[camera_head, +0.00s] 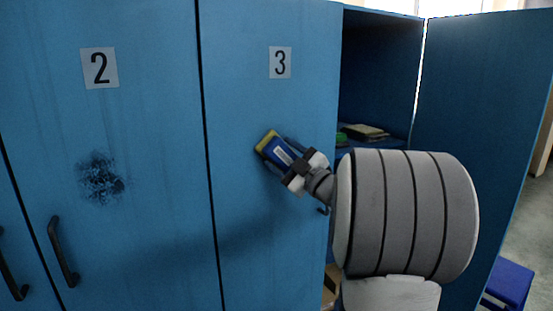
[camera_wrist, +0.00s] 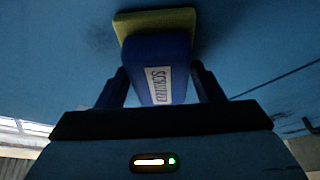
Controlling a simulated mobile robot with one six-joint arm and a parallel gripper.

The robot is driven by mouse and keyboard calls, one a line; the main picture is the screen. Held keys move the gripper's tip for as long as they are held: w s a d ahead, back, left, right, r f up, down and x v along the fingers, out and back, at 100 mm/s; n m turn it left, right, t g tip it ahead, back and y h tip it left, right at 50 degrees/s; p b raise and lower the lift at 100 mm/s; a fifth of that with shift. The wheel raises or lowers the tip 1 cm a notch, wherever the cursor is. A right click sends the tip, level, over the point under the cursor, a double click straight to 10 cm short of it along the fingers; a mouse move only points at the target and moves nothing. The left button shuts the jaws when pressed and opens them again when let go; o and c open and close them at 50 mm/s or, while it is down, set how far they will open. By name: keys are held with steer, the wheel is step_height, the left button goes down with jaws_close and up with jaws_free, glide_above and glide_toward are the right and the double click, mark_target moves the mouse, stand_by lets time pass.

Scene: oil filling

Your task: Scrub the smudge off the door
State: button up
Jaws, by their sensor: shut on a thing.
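A dark smudge (camera_head: 101,178) is on the blue door marked 2 (camera_head: 150,110), left of my arm in the head view. My gripper (camera_head: 297,165) is shut on a blue scrubber with a yellow-green pad (camera_head: 272,147). The scrubber also shows between the fingers in the wrist view (camera_wrist: 157,60), with a white label on its body. It is in front of the door marked 3 (camera_head: 240,90), right of the smudge. The pad faces the door; I cannot tell whether it touches.
Door 2 has a dark handle (camera_head: 64,252) below the smudge. An open locker (camera_head: 378,75) at right holds items on a shelf (camera_head: 395,142), and its open door (camera_head: 480,100) stands further right. A blue stool (camera_head: 510,282) is at lower right.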

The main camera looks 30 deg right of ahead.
steer(key=shift+w+d, duration=0.15)
steer(key=shift+d, duration=4.45)
steer(key=shift+s+a+b, duration=0.2)
steer(key=shift+a+b, duration=2.2)
steer(key=shift+a, duration=3.35)
steer(key=shift+s+d+b, duration=0.1)
steer(key=shift+s+b, duration=0.35)
steer(key=shift+s, duration=2.6)
steer(key=s, duration=0.3)
